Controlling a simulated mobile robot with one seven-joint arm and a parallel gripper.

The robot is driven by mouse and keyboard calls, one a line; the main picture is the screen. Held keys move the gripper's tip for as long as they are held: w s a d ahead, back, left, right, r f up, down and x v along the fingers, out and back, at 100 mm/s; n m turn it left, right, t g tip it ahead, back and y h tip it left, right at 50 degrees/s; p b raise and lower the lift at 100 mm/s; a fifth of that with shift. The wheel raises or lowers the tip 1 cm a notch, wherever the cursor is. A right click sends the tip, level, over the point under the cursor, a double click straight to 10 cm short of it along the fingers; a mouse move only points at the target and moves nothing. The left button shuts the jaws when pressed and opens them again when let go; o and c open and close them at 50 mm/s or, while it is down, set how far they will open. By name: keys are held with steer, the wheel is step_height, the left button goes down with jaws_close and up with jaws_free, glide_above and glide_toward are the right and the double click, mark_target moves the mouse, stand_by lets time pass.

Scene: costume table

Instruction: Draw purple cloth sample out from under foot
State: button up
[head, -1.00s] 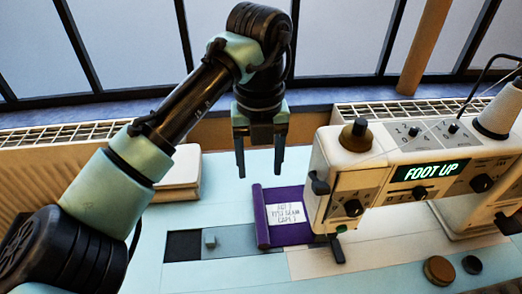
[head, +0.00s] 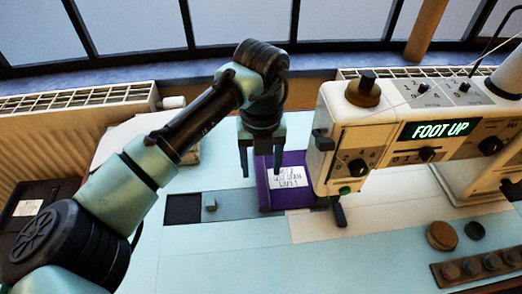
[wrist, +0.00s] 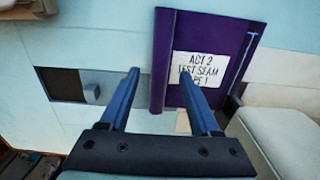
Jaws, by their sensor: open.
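The purple cloth sample (head: 294,201) lies flat by the sewing machine, with a white label of hand-lettered text and a raised fold along its left edge. In the wrist view the cloth (wrist: 208,35) shows the label reading "ACT 2 TEST SEAM". Its right side reaches under the sewing machine's (head: 392,140) head, near the dark foot lever (head: 339,213); the foot itself is hidden. The machine's display reads "FOOT UP". My gripper (head: 261,172) is open and empty, pointing down at the cloth's left edge. In the wrist view the gripper's fingertips (wrist: 159,73) appear either side of that fold; contact cannot be told.
A dark slot (head: 183,209) with a small grey block (head: 210,204) is left of the cloth. Round knobs (head: 442,236) and a brown strip of dials (head: 485,268) sit at the right front. The light blue tabletop (head: 255,262) in front is clear.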

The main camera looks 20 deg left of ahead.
steer(key=shift+f, duration=0.8)
jaws_close()
